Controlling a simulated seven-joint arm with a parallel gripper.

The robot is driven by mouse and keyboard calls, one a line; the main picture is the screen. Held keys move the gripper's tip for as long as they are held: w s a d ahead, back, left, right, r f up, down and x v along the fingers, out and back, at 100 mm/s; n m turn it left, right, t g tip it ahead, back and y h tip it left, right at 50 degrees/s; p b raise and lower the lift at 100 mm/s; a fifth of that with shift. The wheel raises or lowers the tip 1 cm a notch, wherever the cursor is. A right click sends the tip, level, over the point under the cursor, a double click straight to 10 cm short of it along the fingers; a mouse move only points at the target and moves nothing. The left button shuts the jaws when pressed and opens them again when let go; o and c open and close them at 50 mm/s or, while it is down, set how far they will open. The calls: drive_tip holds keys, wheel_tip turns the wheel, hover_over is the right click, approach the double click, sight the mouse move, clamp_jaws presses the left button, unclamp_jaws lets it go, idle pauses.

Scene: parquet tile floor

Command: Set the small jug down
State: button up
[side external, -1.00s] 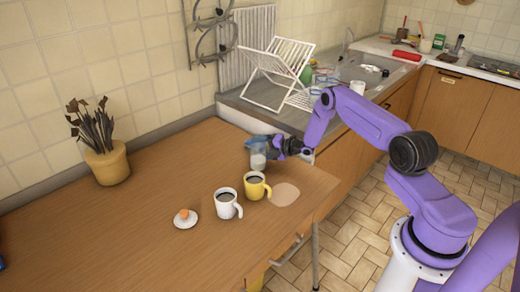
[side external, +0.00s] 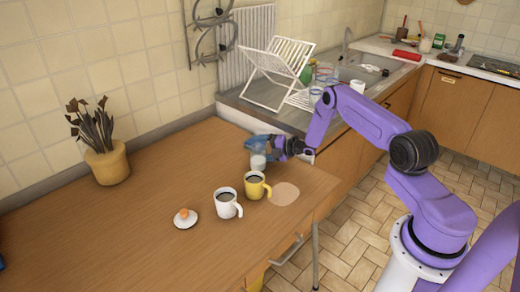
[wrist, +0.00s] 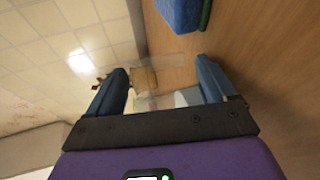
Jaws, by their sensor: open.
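The small jug (side external: 258,162) is clear with white contents, upright at the table's back right part. Its base appears to rest on the wooden table (side external: 140,215), though any tiny gap cannot be told. My gripper (side external: 260,144) is at the jug's upper part, reaching in from the right, its blue fingers hiding the top. In the wrist view, my gripper (wrist: 163,68) has its fingers wide apart, with the clear jug (wrist: 168,98) faintly visible between them. A pale round patch (side external: 285,194) lies on the table to the right of the yellow mug.
A yellow mug (side external: 256,186) and a white mug (side external: 227,203), both with dark drink, stand in front of the jug. A small white lid with an orange knob (side external: 184,218) lies left. A potted plant (side external: 107,165) stands at the wall. A dish rack (side external: 277,75) stands behind.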

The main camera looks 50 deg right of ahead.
drive_tip(key=v, duration=0.2)
drive_tip(key=shift+s+d+r, duration=0.15)
drive_tip(key=shift+s, duration=0.05)
wheel_tip(320, 180, up, 7)
drive_tip(key=shift+w, duration=0.1)
